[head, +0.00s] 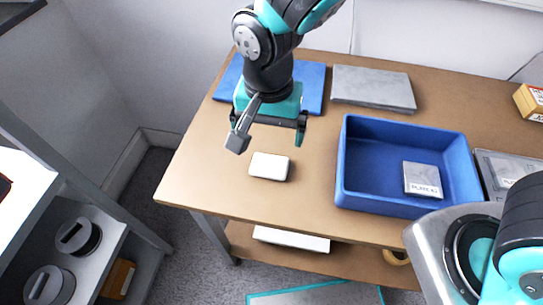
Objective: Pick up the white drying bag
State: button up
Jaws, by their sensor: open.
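A small white rounded block, which looks like the white drying bag (269,166), lies flat on the brown table (190,170) near its front left part. My gripper (268,143) hangs from the arm above and just behind the bag, with its two fingers spread apart. The jaws are open and empty. The bag is fully visible, and the gripper appears apart from it.
A blue bin (360,197) holding a grey labelled block (422,180) stands right of the bag. A blue mat (312,78) and a grey slab (373,88) lie at the back. The table around the bag is clear.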

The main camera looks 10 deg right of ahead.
aim_at(270, 166)
notch_tip(270, 166, down, 11)
jog(key=shift+r, duration=0.2)
dwell(0.3)
jog(key=c, duration=0.7)
jog(key=shift+c, duration=0.2)
jog(key=shift+s, duration=0.15)
